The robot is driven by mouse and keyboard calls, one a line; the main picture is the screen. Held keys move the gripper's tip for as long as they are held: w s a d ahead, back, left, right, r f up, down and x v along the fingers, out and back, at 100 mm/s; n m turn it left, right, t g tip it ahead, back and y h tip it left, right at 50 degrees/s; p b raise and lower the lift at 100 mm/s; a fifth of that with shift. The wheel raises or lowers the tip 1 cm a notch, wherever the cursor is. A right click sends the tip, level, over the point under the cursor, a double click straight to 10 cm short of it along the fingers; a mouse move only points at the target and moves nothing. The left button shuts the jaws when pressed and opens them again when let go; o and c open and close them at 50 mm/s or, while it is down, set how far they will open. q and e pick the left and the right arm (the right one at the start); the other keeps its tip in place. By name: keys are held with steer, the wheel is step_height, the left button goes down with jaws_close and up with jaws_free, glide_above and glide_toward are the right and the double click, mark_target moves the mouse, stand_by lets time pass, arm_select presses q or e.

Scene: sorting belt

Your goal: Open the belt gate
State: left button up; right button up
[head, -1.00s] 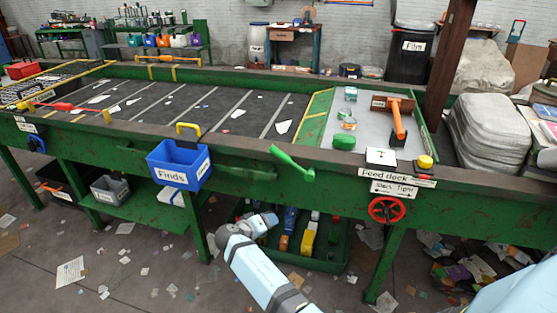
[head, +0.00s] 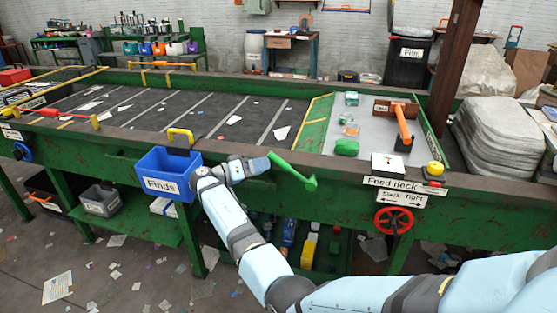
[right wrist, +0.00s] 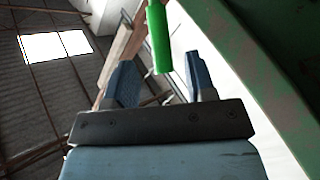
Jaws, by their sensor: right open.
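A green lever (head: 290,170) sticks out from the front side of the belt frame. Its free end points up and left, and its round pivot (head: 311,184) is at the lower right. My right gripper (head: 264,165) is open at the lever's free end. In the right wrist view, the green lever (right wrist: 158,35) comes down from the top between the two blue fingers of the open gripper (right wrist: 160,72). I cannot tell whether a finger touches it. A green plate with yellow edges (head: 319,125) stands between the dark belt (head: 215,112) and the feed deck. My left gripper is not in view.
A blue Finds bin (head: 165,184) hangs on the frame just left of my right gripper. A red handwheel (head: 393,220) and a yellow-topped red button (head: 435,170) are to the right. A green crate (head: 327,262) stands below the frame.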

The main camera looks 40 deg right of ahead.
mark_target(279, 162)
steer(key=d, duration=0.4)
steer(key=s+d, duration=0.1)
steer(key=d, duration=0.1)
steer(key=shift+p, duration=0.35)
steer(key=shift+c, duration=0.4)
jaws_close()
